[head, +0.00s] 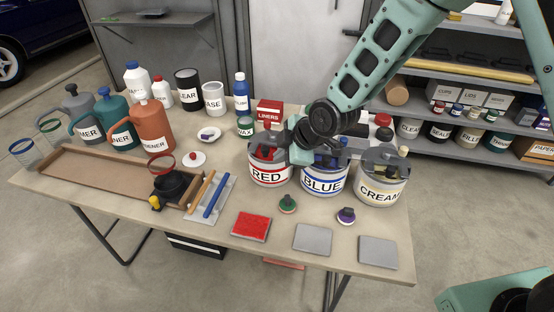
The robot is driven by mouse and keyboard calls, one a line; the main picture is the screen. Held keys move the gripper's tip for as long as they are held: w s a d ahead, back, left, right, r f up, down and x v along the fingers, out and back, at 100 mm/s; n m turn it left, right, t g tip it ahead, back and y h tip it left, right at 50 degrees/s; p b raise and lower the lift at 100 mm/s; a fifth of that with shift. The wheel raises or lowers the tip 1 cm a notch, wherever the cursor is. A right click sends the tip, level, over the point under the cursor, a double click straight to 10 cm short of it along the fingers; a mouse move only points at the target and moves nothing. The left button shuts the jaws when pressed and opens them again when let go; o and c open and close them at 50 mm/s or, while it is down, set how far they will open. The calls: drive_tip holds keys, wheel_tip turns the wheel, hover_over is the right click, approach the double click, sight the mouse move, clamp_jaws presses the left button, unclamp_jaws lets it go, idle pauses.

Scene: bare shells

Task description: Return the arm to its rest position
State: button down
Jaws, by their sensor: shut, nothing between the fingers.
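My teal arm (372,62) reaches down from the upper right over the workbench. My gripper (301,150) is at its end, above and between the can labelled RED (268,172) and the can labelled BLUE (323,181). It is shut and holds nothing. I cannot tell from this view whether it touches either can. The arm's dark wrist hides part of the bench behind the cans.
A CREAM can (381,183) stands right of BLUE. Jugs (151,126), bottles (137,78) and a wooden tray (110,175) fill the bench's left side. Grey pads (313,240) and a red pad (251,226) lie in front. Shelves (470,142) stand behind right.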

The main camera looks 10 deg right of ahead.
drive_tip(key=v, duration=0.6)
drive_tip(key=s+d+r+m+g+h, duration=0.1)
drive_tip(key=s+r+m, duration=0.1)
drive_tip(key=s, duration=0.7)
drive_tip(key=s+d+r+m+g+h, duration=0.2)
drive_tip(key=s+m, duration=0.3)
drive_tip(key=s, duration=0.4)
drive_tip(key=s+d+r+m+g+h, duration=0.1)
drive_tip(key=s+r+m+g, duration=0.1)
drive_tip(key=s, duration=0.7)
wheel_tip(320, 180, up, 2)
drive_tip(key=shift+s+d+r+m+h, duration=0.1)
drive_tip(key=shift+s+d+m+h, duration=0.15)
drive_tip(key=shift+m, duration=0.45)
